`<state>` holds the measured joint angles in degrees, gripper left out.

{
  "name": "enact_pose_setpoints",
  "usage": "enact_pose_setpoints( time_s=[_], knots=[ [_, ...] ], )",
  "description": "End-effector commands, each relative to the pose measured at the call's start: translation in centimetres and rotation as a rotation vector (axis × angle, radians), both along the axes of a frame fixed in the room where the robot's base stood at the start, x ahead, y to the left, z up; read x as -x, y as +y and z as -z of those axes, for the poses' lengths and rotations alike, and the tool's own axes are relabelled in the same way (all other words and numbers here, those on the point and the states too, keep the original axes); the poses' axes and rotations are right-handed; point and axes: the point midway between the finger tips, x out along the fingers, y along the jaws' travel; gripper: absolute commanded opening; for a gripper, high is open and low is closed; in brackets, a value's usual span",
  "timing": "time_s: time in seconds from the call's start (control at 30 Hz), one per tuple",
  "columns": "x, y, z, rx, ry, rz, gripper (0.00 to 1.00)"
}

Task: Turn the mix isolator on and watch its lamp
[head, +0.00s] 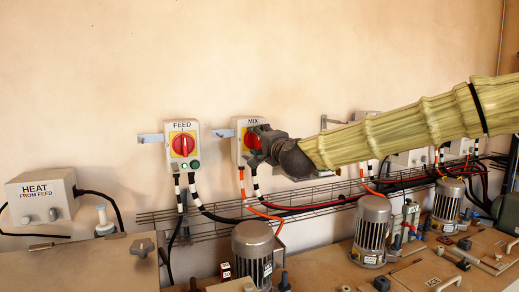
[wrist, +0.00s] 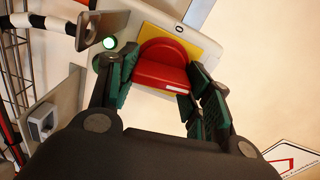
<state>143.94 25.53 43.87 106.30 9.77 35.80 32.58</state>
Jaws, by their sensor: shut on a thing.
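The mix isolator (head: 240,150) is a pale box with a yellow plate and a red knob, labelled MIX, on the wall. My gripper (head: 258,140) reaches it from the right and covers part of its front. In the wrist view, the dark green finger pads of my gripper (wrist: 163,88) are shut on the red knob (wrist: 165,60), one on each side. In the head view this lamp is hidden, and the knob's angle cannot be read clearly.
The FEED isolator (head: 183,146) is to the left, its red handle upright. A HEAT box (head: 41,197) is at far left. Cables and a wire tray (head: 210,214) run below. Several motors, including one nearby (head: 252,250), stand on the bench. The wall above is clear.

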Motion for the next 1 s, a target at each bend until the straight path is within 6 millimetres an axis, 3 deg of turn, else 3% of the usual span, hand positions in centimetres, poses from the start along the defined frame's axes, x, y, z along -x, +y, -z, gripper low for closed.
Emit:
enact_pose_setpoints(
  time_s=[0.3, 0.87, 0.9, 1.0],
  knots=[
    [-0.06, -0.11, 0.26, -0.118, 0.049, 0.002, 0.26],
    [-0.06, -0.08, 0.18, -0.145, 0.061, 0.002, 0.26],
    [-0.06, -0.08, 0.18, -0.145, 0.061, 0.002, 0.55],
    [-0.04, -0.05, 0.16, -0.144, 0.061, 0.001, 0.71]
  ],
)
